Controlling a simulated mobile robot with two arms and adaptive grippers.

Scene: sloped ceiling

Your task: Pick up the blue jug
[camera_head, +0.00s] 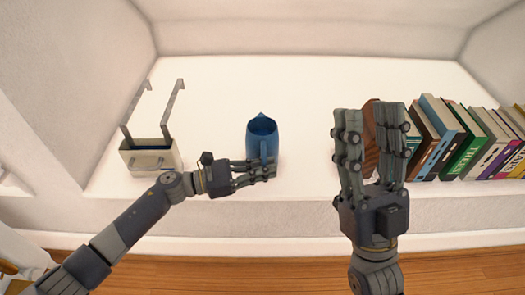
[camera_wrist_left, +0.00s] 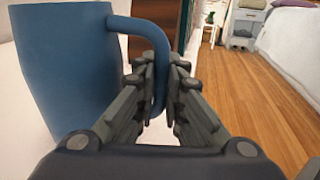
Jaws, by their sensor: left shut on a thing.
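The blue jug (camera_head: 262,135) stands upright on the white shelf (camera_head: 220,85), near its front edge in the head view. In the left wrist view the jug (camera_wrist_left: 62,70) fills the left side, with its handle (camera_wrist_left: 150,32) reaching down between the fingers. My left gripper (camera_head: 268,170) comes in from the left in front of the jug; in the left wrist view its fingers (camera_wrist_left: 160,85) are shut on the handle. My right gripper (camera_head: 373,120) points up to the right of the jug, apart from it, with a gap between its fingers and nothing seen in it.
A row of books (camera_head: 465,140) stands at the right, behind and beside my right gripper, with a brown wooden piece (camera_head: 371,140) at its left end. A pale box with metal arms (camera_head: 152,158) stands at the left. The shelf behind the jug is clear.

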